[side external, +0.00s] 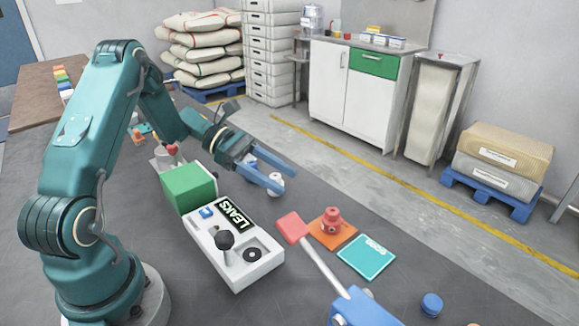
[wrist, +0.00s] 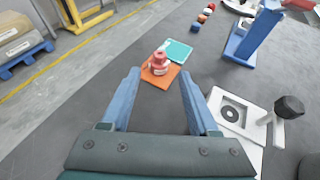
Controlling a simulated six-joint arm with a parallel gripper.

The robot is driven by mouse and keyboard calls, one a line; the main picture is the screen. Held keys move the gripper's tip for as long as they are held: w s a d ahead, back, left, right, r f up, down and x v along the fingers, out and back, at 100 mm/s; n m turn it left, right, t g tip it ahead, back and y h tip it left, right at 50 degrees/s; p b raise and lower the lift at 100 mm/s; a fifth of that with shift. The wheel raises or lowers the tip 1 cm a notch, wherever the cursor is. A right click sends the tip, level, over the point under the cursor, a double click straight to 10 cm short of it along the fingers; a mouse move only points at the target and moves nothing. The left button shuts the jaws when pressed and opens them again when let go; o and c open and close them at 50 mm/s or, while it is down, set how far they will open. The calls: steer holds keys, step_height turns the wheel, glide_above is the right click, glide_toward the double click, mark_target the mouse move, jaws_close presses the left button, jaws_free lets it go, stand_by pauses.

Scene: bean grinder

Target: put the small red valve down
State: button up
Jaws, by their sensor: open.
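The small red valve (side external: 331,220) stands upright on an orange square mat (side external: 343,239) on the dark table. In the wrist view the valve (wrist: 158,62) is on the same orange mat (wrist: 168,74), beyond my fingertips and between their lines.
A teal square (side external: 367,256) lies beside the orange mat. A white panel marked LEAKS (side external: 258,275) with a black knob and a green block (side external: 188,187) stand left of it. A blue stand with a red-ended lever (side external: 318,262) rises near the valve. A blue cap (side external: 431,304) lies front right.

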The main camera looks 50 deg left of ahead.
steer(key=s+d+r+m+y, duration=0.2)
steer(key=s+m+y, duration=0.1)
steer(key=s+m, duration=0.2)
steer(key=s+d+r+m+g+y, duration=0.1)
steer(key=s+d+r+m+y, duration=0.2)
steer(key=s+m, duration=0.3)
steer(key=s+d+r+m+g+y, duration=0.1)
steer(key=s+m+y, duration=0.4)
steer(key=m, duration=0.5)
steer(key=shift+s+d+r, duration=0.2)
steer(key=shift+d+r, duration=0.25)
steer(key=shift+s+d+r, duration=0.2)
steer(key=shift+d+r, duration=0.25)
steer(key=shift+s+a+r+m+t+y, duration=0.15)
steer(key=shift+s+a+m+t+y, duration=0.15)
steer(key=shift+m, duration=0.3)
steer(key=shift+s+a+r+m+t+y, duration=0.15)
steer(key=shift+m+t+y, duration=0.2)
steer(key=shift+m, duration=0.25)
steer(key=shift+w, duration=0.1)
